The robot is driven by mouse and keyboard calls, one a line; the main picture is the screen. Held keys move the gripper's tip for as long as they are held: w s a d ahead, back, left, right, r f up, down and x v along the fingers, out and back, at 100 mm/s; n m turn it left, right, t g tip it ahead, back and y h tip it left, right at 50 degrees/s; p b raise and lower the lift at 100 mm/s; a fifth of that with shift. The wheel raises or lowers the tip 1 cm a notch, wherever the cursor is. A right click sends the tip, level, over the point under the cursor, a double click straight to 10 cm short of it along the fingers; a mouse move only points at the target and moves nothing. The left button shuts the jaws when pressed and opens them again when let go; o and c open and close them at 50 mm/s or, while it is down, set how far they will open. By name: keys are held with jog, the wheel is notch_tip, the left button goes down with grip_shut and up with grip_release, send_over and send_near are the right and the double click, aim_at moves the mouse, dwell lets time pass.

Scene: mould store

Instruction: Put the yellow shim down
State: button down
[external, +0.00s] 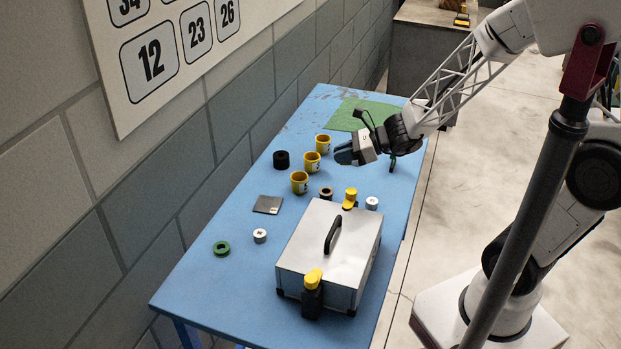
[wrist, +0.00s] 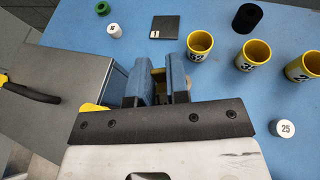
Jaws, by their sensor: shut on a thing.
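My gripper (external: 345,153) hangs in the air above the right side of the blue table (external: 185,290), short of the green mat. In the wrist view its two blue-grey fingers (wrist: 160,82) are close together with a narrow gap. A small yellowish-tan bit, which looks like the yellow shim (wrist: 158,73), shows in that gap. The fingers hide most of it, so its shape and tilt cannot be told. In the external view the shim cannot be made out at the gripper.
A grey case (external: 330,245) with a black handle and yellow latches stands at the near right. Three yellow numbered cups (external: 311,161), a black cylinder (external: 281,160), a dark plate (external: 267,204), a green ring (external: 221,248) and a brown ring (external: 327,193) stand about.

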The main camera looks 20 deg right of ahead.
jog(key=a+n+g+y, duration=0.1)
jog(key=a+n+g, duration=0.2)
jog(key=a, duration=2.1)
jog(key=s+a+n+g, duration=0.1)
jog(key=s+a, duration=0.2)
jog(key=a, duration=0.4)
jog(key=s+a+f+g, duration=0.1)
jog(key=s+a, duration=0.2)
jog(key=a, duration=0.4)
jog(key=s+a+n+g, duration=0.1)
jog(key=s+a, duration=0.3)
jog(key=a, duration=0.3)
jog(key=f, duration=0.5)
jog(key=shift+a+f, duration=0.1)
jog(key=shift+a, duration=0.1)
jog(key=shift+f, duration=0.15)
send_over(202, 277)
jog(key=shift+f, duration=2.95)
jog(key=shift+f, duration=1.9)
